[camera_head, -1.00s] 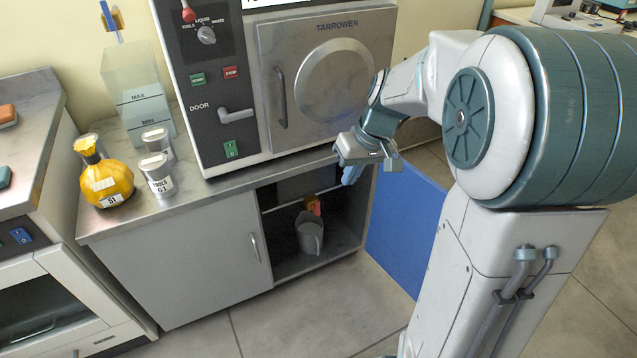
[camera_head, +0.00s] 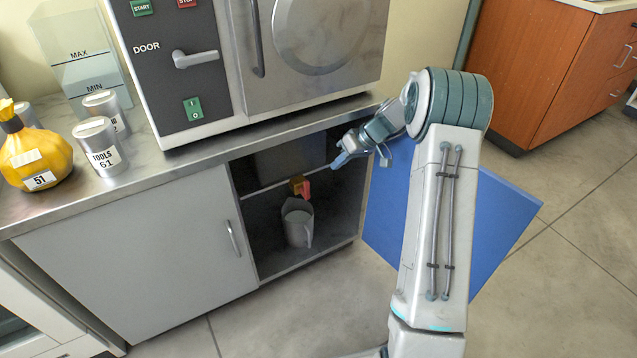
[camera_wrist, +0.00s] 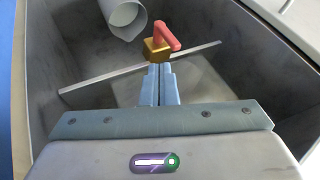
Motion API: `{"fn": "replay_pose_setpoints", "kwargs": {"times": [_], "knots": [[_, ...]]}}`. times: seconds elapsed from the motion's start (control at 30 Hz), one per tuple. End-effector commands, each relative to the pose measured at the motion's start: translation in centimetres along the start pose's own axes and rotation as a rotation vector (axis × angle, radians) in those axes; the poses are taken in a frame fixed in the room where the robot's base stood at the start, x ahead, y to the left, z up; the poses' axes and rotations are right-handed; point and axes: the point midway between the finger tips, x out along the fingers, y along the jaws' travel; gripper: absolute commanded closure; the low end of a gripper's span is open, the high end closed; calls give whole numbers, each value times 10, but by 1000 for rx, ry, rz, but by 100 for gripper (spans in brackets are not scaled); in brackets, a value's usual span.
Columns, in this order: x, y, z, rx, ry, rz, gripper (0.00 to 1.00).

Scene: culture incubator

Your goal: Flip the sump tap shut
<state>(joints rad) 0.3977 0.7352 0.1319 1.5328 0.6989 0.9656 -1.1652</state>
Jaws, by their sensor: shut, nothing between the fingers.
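The sump tap is a small brass block (camera_head: 297,184) with a red lever (camera_head: 306,190), inside the open cupboard bay under the machine. A thin pale pipe (camera_head: 262,189) runs across the bay at its height. In the wrist view the brass block (camera_wrist: 157,48) is just beyond my fingertips, and the red lever (camera_wrist: 167,36) slants across its top. A grey jug (camera_head: 298,222) stands below the tap. My gripper (camera_head: 338,162) is at the bay's right side, with its fingers (camera_wrist: 160,70) together and empty. I cannot tell whether the fingertips touch the brass block.
The blue door (camera_head: 470,215) stands open to the right of the bay. The grey left door (camera_head: 140,255) is closed. The counter edge (camera_head: 200,172) overhangs the opening.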

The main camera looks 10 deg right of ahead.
Motion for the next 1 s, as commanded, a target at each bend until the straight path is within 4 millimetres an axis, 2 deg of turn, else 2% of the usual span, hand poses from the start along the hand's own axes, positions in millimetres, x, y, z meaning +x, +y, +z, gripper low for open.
{"fn": "replay_pose_setpoints", "kwargs": {"times": [0.27,0.37,0.7,0.83,1.0], "knots": [[3,0,1,2,-1,0,100],[14,1,2,3,-2,-1,100],[75,2,3,3,-3,0,100],[90,2,2,4,0,2,100],[99,1,1,4,0,2,100]]}}
